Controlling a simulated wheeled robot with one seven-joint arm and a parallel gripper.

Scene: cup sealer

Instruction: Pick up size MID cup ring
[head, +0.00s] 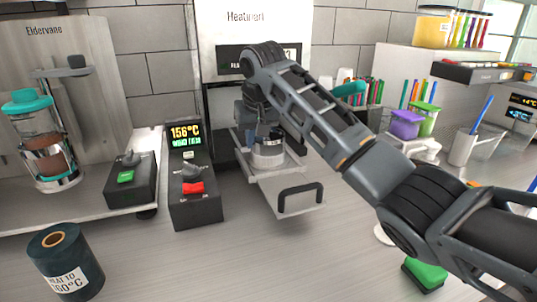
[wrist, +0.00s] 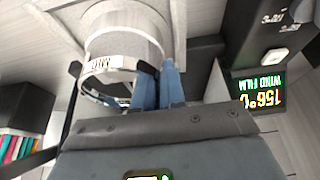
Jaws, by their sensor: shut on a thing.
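The MID cup ring (wrist: 110,66) is a metal band with a label reading MID, upside down in the wrist view. My gripper (wrist: 168,72) has its two blue fingers close together, shut on the ring's wall. Beyond the ring is a pale cylindrical part (wrist: 125,28); I cannot tell whether the ring still touches it. In the head view, the ring (head: 268,153) shows as a shiny round piece over the sealer's sliding tray (head: 284,188). My arm hides much of the gripper there.
The sealer (head: 252,25) stands behind, with the tray's black handle (head: 300,194) in front. A control box (head: 195,200) reading 156°C with a red switch stands left of the tray. A dark film roll (head: 85,280) stands at front left.

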